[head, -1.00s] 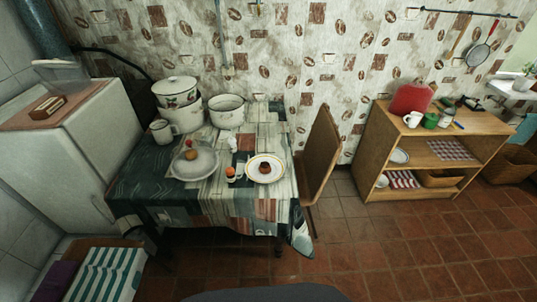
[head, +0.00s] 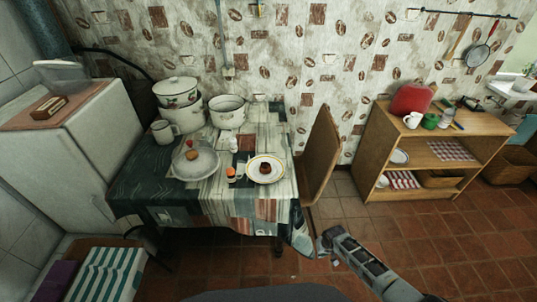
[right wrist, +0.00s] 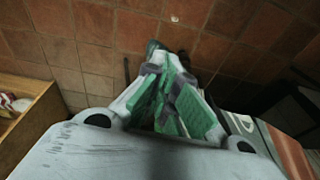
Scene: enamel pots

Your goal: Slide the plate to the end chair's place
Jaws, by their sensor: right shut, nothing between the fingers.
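The plate (head: 265,180), white with a yellow-lined rim, lies flat near the right front of the table, with a small brown cake (head: 265,168) on it. The end chair (head: 321,150) is wooden and stands at the table's right end, its back upright. My right gripper (head: 326,240) is low in front of the chair, right of the table's front right corner, apart from the plate. It is shut and empty; its green-padded fingers (right wrist: 170,60) show together in the right wrist view above the tiled floor. My left gripper is not in view.
Left of the plate are an egg cup with an egg (head: 231,174) and a glass-covered dish (head: 196,165). A mug (head: 162,132) and enamel pots (head: 227,111) stand behind. The cloth (head: 302,238) hangs over the table's front right corner. Open floor lies before the wooden shelf (head: 440,150).

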